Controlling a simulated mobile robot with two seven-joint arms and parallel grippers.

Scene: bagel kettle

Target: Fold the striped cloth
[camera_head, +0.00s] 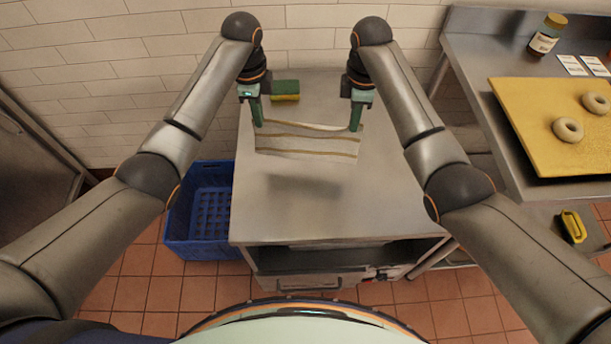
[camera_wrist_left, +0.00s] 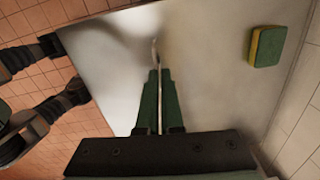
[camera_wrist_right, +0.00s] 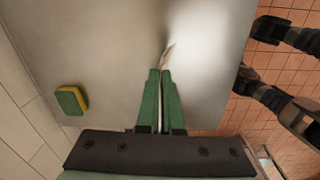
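The striped cloth (camera_head: 306,141) hangs between my two grippers above the metal table, its top edge sagging a little in the middle and its dark stripes running across. A shadow lies on the table below it. My left gripper (camera_head: 259,125) is shut on the cloth's upper left corner. In the left wrist view its green fingers (camera_wrist_left: 158,75) are together, with a thin edge of cloth beyond the tips. My right gripper (camera_head: 355,129) is shut on the upper right corner. In the right wrist view its fingers (camera_wrist_right: 160,72) are together, with a sliver of cloth beyond them.
A green and yellow sponge (camera_head: 286,90) lies at the back of the metal table (camera_head: 290,215). A blue crate (camera_head: 205,247) stands on the floor to the left. At right, another counter holds a yellow board (camera_head: 530,110) with bagels and a jar (camera_head: 546,36). The table's front is clear.

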